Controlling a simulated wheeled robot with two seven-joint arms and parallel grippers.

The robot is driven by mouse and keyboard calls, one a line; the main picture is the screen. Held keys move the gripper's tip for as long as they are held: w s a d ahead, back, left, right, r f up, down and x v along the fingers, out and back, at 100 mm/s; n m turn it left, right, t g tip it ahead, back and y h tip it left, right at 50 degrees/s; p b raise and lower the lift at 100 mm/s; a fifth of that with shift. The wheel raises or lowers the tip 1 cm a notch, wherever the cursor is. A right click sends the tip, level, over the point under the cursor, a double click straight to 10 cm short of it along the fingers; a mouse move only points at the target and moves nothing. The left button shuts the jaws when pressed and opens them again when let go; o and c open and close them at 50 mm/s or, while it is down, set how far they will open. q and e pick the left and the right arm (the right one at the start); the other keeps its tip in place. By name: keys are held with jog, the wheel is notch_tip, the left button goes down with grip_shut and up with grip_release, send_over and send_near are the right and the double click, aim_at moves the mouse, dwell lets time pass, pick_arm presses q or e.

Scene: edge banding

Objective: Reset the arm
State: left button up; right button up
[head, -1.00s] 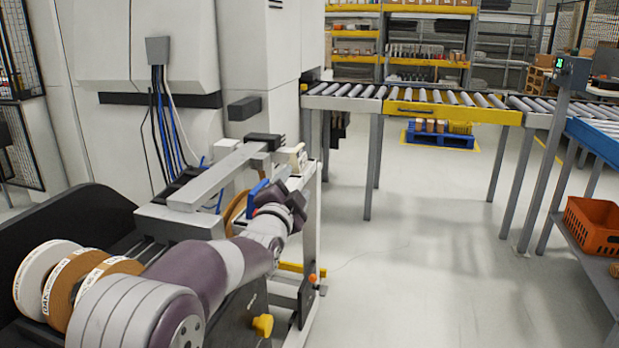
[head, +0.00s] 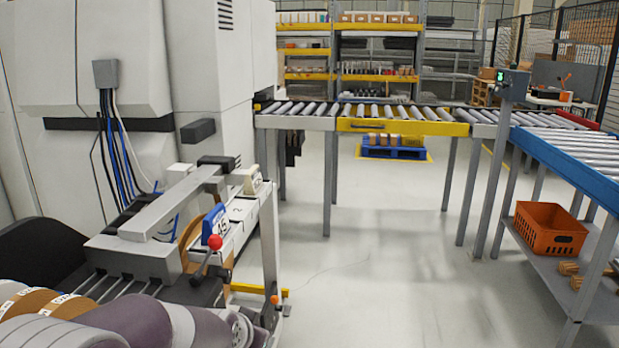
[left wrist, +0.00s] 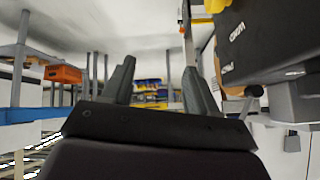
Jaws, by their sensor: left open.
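My left arm (head: 150,325) lies low at the bottom left of the head view, in front of the edge banding machine (head: 135,258). Its gripper does not show there. In the left wrist view my left gripper (left wrist: 158,82) has its two dark fingers apart with nothing between them. The machine's dark housing (left wrist: 265,45) is close on the right of that view. My right gripper is in neither view.
A lever with a red knob (head: 215,242) stands up from the machine. Edge band rolls (head: 40,304) lie beside my arm. A roller conveyor (head: 380,118) runs across the back. An orange crate (head: 549,228) sits on the right-hand shelf. The middle floor is clear.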

pick_arm(q)
jog(key=s+a+f+n+g+y, duration=0.1)
jog(key=s+a+f+n+g, duration=0.2)
jog(key=s, duration=0.7)
jog(key=s+a+f+n+g, duration=0.15)
jog(key=s+f+g, duration=0.3)
jog(key=s, duration=0.65)
notch_tip(320, 180, up, 25)
jog(key=a+p, duration=0.1)
jog(key=p, duration=2.4)
jog(key=shift+s+a+p, duration=0.25)
jog(key=shift+s+p, duration=0.05)
jog(key=shift+s, duration=0.15)
jog(key=shift+s+a, duration=0.1)
